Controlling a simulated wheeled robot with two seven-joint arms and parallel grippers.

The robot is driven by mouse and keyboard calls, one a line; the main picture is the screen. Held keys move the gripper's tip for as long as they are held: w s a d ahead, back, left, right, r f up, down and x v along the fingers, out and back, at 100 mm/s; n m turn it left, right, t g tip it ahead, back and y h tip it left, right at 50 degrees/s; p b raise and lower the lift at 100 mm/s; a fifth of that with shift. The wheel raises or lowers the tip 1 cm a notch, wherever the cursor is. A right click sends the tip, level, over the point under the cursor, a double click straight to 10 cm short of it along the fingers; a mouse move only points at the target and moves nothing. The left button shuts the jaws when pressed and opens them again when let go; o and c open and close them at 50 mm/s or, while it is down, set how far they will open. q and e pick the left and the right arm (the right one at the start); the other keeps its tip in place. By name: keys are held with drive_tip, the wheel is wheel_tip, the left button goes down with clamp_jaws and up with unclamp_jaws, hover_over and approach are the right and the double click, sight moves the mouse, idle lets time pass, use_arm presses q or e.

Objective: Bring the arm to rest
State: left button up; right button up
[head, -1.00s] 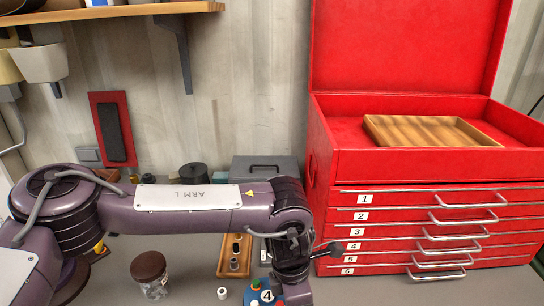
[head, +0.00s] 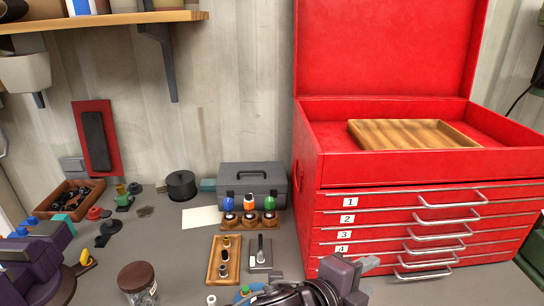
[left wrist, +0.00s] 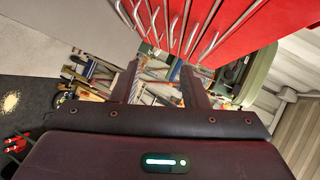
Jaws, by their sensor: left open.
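My left gripper (head: 352,273) is low in front of the red tool chest (head: 307,190), partly cut off by the picture's bottom edge. In the left wrist view its two fingers (left wrist: 160,82) stand apart with nothing held between them. The chest's drawer handles show beyond the fingertips there. My right gripper is in neither view.
A jar with a brown lid (head: 138,277) stands close to my arm. Behind are a wooden tray (head: 211,275), a grey toolbox (head: 252,178), a black round tin (head: 181,185) and a brown bin (head: 52,201). A wooden tray (head: 360,138) lies in the chest's open top.

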use_arm(q)
drive_tip(key=w+a+f+n+t+y, duration=0.1)
drive_tip(key=w+a+f+n+y, duration=0.2)
drive_tip(key=a+n, duration=0.5)
drive_tip(key=a+f+n+y, duration=0.3)
drive_tip(key=a+f+n, duration=0.25)
drive_tip(key=a, duration=0.35)
drive_tip(key=s+a+f+n+g+y, duration=0.3)
drive_tip(key=s+a+f+n, duration=0.3)
drive_tip(key=a, duration=0.4)
drive_tip(key=s+a+f+n+g+y, duration=0.25)
drive_tip(key=s+a+f+n, duration=0.4)
drive_tip(key=a, duration=0.35)
wheel_tip(320, 180, down, 29)
drive_tip(key=s+m+b, duration=0.1)
drive_tip(key=s+a+f+g, duration=0.1)
drive_tip(key=s+f, duration=0.9)
drive_tip(key=s+a+f+g+b, duration=0.1)
drive_tip(key=s+a+f, duration=0.1)
drive_tip(key=s+f, duration=0.8)
drive_tip(key=shift+s+a+f+m+y, duration=0.15)
drive_tip(key=shift+s+a+m+y, duration=0.1)
drive_tip(key=shift+s+m+y, duration=0.1)
